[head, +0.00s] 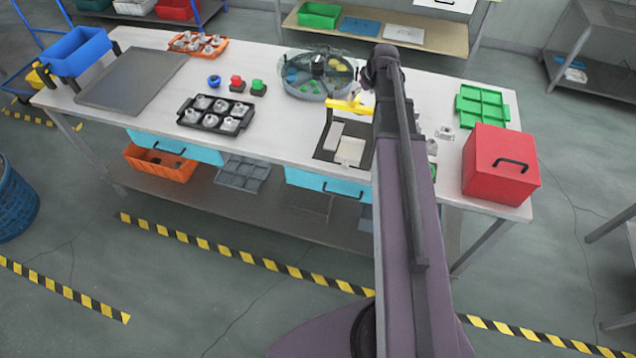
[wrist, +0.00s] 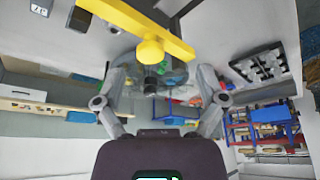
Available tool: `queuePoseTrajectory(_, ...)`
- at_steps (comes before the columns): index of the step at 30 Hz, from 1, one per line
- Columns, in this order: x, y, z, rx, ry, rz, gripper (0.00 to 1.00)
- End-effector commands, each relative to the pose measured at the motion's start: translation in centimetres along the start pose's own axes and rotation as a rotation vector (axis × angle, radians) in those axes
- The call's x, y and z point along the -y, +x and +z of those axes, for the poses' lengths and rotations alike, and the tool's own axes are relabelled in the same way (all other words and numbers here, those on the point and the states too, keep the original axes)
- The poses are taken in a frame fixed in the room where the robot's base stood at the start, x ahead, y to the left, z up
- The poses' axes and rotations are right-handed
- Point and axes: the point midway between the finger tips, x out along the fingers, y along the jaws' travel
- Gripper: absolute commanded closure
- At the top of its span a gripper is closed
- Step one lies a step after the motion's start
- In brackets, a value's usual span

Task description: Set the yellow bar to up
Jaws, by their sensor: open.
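The yellow bar (head: 345,106) lies roughly crosswise in the head view, above the far end of a dark panel (head: 330,128). Its right end is close to my arm. In the wrist view the yellow bar (wrist: 128,20) slants across the top, with a round yellow knob (wrist: 150,52) on it. My gripper (wrist: 160,76) is open, its two fingers spread on either side below the knob. Nothing is between the fingers, and I cannot tell whether they touch the bar. In the head view my gripper (head: 362,92) is partly hidden by my arm.
A round glass-covered tank (head: 300,92) stands behind the bar. A black tray (head: 189,117) with metal parts and red and green buttons (head: 237,83) are to the left. A green tray (head: 482,106) and red box (head: 487,165) are to the right. The table's front left is clear.

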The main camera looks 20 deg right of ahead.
Motion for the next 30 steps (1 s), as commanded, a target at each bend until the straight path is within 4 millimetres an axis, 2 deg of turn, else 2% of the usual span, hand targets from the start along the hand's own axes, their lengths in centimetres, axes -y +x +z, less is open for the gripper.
queuePoseTrajectory(30,10.7,6.4,6.8,0.134,0.060,-0.027,0.10)
